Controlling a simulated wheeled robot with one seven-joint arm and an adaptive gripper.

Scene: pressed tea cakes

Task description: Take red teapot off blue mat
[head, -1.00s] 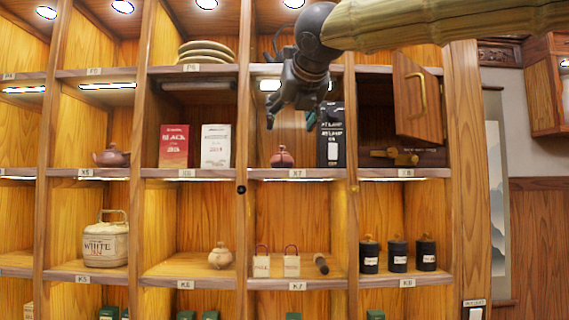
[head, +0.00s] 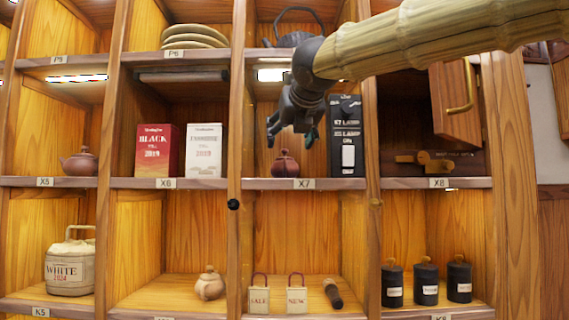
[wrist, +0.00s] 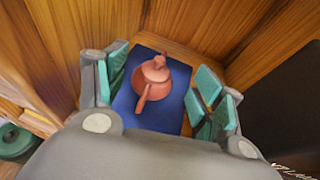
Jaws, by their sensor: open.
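The red teapot (head: 285,163) stands on the shelf labelled X7 in the head view. In the wrist view the red teapot (wrist: 152,80) sits upright on the blue mat (wrist: 166,122), with its spout and lid knob showing. My gripper (head: 292,138) is open and empty, just above the teapot in the head view. In the wrist view the teal finger pads of my gripper (wrist: 160,88) stand apart on both sides of the teapot, with no clear contact. The mat cannot be made out in the head view.
A tall black box (head: 346,135) stands close to the right of the teapot. A wooden divider (head: 236,110) is on the left, with red (head: 156,150) and white (head: 206,150) boxes beyond it. A wooden door (head: 458,105) hangs open at the right.

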